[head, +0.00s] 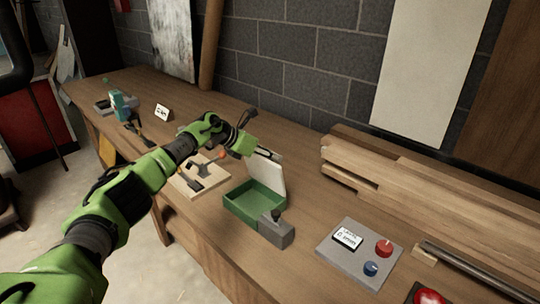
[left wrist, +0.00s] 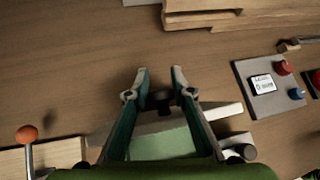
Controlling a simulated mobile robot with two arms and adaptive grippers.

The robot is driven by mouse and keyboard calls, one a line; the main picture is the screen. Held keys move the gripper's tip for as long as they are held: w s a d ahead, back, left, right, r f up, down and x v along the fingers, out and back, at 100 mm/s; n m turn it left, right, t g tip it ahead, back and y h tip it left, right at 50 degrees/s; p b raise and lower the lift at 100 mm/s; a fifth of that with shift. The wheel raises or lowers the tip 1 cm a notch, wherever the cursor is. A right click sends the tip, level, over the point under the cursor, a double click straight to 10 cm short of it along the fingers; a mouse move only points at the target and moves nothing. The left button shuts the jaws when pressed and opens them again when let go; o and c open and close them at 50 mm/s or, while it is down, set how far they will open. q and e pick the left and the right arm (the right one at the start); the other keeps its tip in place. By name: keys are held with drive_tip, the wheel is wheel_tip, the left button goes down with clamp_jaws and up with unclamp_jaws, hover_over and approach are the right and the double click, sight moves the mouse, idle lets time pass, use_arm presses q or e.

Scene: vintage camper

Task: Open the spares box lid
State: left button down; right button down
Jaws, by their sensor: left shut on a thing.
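The spares box (head: 240,211) is a green open-topped box on the wooden bench. Its pale lid (head: 268,176) stands raised, close to upright, at the box's far right side. My left gripper (head: 268,153) is at the lid's top. In the left wrist view the gripper (left wrist: 161,88) has a finger on each side of a dark knob (left wrist: 160,101) and is shut on it. The pale lid (left wrist: 220,111) lies beneath the fingers there, partly hidden by them. My right gripper is in neither view.
A grey block (head: 276,233) stands at the box's front right corner. A wooden board with an orange-knobbed lever (head: 221,155) is to the left. A grey panel with red and blue knobs (head: 352,252) and stacked planks (head: 415,185) are to the right.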

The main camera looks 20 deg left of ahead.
use_arm(q)
drive_tip(key=c, duration=2)
unclamp_jaws()
drive_tip(key=shift+s+d+f, duration=0.15)
drive_tip(key=shift+d+f, duration=0.1)
drive_tip(key=shift+f, duration=0.3)
drive_tip(key=shift+o, duration=1.4)
drive_tip(key=shift+w+d+f, duration=0.1)
drive_tip(key=shift+w, duration=0.1)
drive_tip(key=v, duration=1.1)
drive_tip(key=shift+w+a+r, duration=0.2)
drive_tip(key=shift+r, duration=0.15)
drive_tip(key=shift+c, duration=0.5)
